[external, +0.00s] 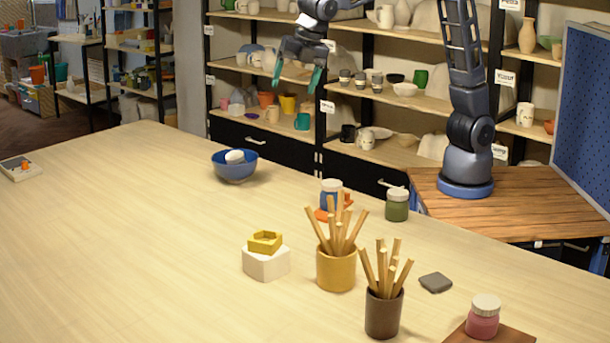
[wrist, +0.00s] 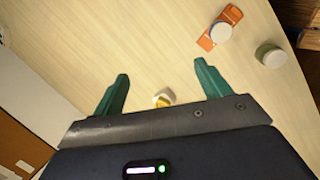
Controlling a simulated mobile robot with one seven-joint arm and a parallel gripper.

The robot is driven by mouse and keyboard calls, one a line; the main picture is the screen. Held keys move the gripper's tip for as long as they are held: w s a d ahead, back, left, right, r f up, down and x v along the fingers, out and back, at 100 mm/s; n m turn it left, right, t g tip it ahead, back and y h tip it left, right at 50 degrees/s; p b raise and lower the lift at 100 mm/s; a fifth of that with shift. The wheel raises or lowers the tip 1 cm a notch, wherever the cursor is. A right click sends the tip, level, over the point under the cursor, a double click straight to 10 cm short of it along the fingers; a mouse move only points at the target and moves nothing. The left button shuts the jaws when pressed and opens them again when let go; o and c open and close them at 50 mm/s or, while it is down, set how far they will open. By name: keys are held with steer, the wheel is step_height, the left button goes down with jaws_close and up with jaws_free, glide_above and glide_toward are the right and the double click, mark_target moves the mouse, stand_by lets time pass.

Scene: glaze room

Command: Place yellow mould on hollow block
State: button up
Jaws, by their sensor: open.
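The yellow mould (external: 265,241), a small open angular ring, rests on top of a white block (external: 266,265) on the pale table. I cannot tell from here whether this block is hollow. In the wrist view the yellow mould (wrist: 163,97) shows small, with white beside it, partly hidden behind my gripper's body.
Right of the block stand an ochre cup (external: 336,270) and a dark cup (external: 383,314) of sticks. Behind are a blue-labelled jar (external: 331,190) by an orange piece and a green jar (external: 396,205). A blue bowl (external: 235,171) holds something white. The table's left is mostly clear.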

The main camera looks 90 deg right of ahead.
steer(key=s+d+r+m, duration=0.1)
steer(key=s+d+m, duration=0.5)
steer(key=d, duration=0.4)
steer(key=s+d+r+m, duration=0.2)
steer(key=s+d+m, duration=0.1)
steer(key=s+d, duration=0.65)
steer(key=s+d+f+m, duration=0.4)
steer(key=s+d, duration=0.3)
steer(key=s, duration=0.2)
steer(key=s+d+f+m+t+y, duration=0.1)
steer(key=s+d+f+m, duration=0.4)
steer(key=s, duration=0.5)
steer(key=d+m, duration=0.2)
steer(key=shift+f+m, duration=0.2)
steer(key=shift+m, duration=0.1)
